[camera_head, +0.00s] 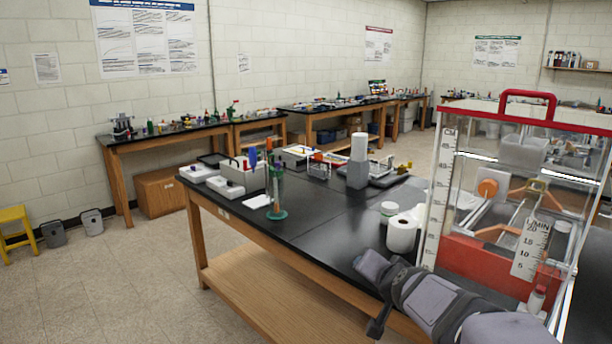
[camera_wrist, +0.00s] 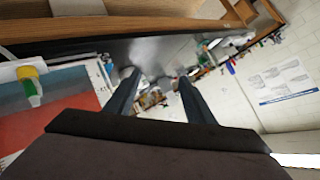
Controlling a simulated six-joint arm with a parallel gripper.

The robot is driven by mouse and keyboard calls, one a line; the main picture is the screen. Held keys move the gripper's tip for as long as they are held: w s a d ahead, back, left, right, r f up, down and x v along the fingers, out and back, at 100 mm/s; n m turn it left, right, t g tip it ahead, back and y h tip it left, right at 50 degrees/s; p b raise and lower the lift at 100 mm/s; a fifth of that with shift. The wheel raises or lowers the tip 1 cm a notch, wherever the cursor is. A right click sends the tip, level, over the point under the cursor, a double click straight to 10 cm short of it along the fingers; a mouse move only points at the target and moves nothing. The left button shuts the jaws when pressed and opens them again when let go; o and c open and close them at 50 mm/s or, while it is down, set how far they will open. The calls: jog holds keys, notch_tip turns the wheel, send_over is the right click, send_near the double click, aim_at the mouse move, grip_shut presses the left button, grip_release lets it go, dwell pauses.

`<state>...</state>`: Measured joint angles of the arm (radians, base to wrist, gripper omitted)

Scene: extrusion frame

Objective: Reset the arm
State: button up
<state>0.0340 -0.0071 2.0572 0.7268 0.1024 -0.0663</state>
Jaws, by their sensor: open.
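My arm (camera_head: 430,298) shows at the bottom right of the head view, low in front of the black-topped bench (camera_head: 318,222) and the clear case. My gripper (camera_wrist: 158,82) is in the wrist view, its two dark fingers well apart with nothing held between them. The fingers point toward the far benches and the wall, and the view is strongly tilted. In the head view the fingertips cannot be made out clearly.
A clear case (camera_head: 447,190) with a red top handle stands close to my arm. A white roll (camera_head: 401,235), a grey device with a white cylinder (camera_head: 358,160) and a green stand (camera_head: 276,190) are on the bench. The floor at left (camera_head: 120,285) is clear.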

jog(key=s+a+f+n+g+y, duration=0.1)
jog(key=s+a+f+n+g, duration=0.25)
jog(key=s+f, duration=0.5)
jog(key=s+d+f+n+g, duration=0.1)
jog(key=s+f+g, duration=0.3)
jog(key=s, duration=0.7)
jog(key=s+d+f+n+g+h, duration=0.1)
jog(key=s+d+f+n+g, duration=0.1)
jog(key=s+f, duration=0.6)
jog(key=s+n+g, duration=0.1)
jog(key=s+g, duration=0.1)
jog(key=s, duration=0.1)
jog(key=shift+s+d+f+h, duration=0.2)
jog(key=shift+s+f+h, duration=0.1)
jog(key=shift+s+f, duration=0.1)
jog(key=shift+w, duration=0.1)
